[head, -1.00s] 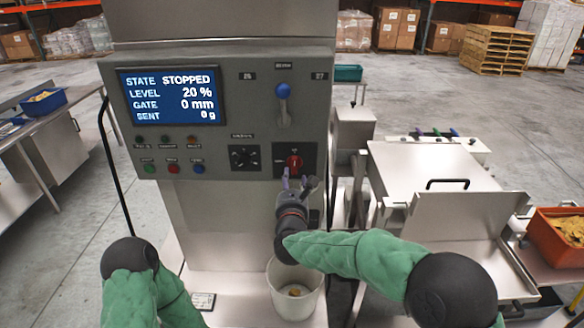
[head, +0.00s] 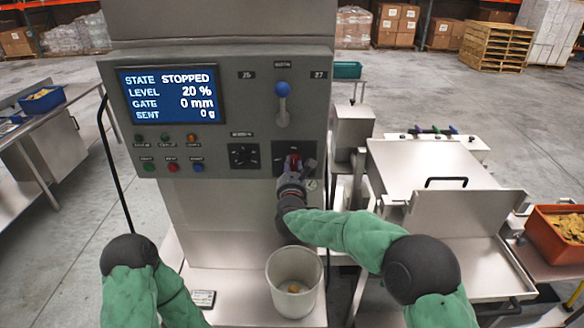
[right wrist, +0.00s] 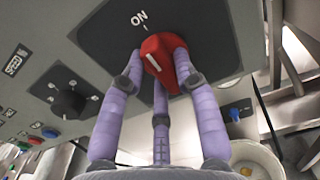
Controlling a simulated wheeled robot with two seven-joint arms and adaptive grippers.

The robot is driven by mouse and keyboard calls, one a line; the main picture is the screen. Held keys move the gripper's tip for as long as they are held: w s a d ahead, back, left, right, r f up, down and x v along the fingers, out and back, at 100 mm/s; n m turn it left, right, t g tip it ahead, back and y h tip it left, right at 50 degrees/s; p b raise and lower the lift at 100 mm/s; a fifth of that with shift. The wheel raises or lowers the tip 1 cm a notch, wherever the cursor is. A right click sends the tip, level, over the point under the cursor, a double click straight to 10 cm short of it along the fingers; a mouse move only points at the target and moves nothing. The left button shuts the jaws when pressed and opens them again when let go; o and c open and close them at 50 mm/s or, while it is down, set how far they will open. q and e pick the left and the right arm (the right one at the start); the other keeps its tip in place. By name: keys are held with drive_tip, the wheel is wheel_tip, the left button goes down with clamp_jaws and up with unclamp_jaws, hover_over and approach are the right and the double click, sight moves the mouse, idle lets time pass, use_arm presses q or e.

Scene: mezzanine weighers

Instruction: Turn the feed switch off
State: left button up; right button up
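The feed switch (head: 293,163) is a red knob on a dark plate at the lower right of the grey control panel (head: 225,80). In the right wrist view the red knob (right wrist: 163,62) has its white line pointing near the ON mark. My right gripper (head: 293,172) is at the knob. In the right wrist view its lilac fingers (right wrist: 160,75) reach up on both sides of the knob, with a third finger below. Whether they press on it I cannot tell. My left gripper is out of view; only part of that arm shows.
The screen (head: 171,95) reads STOPPED, level 20 %, gate 0 mm, sent 0 g. A blue-tipped lever (head: 283,100) stands above the switch and a black dial (head: 243,156) is to its left. A pale bucket (head: 294,280) stands below my right arm.

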clamp_jaws()
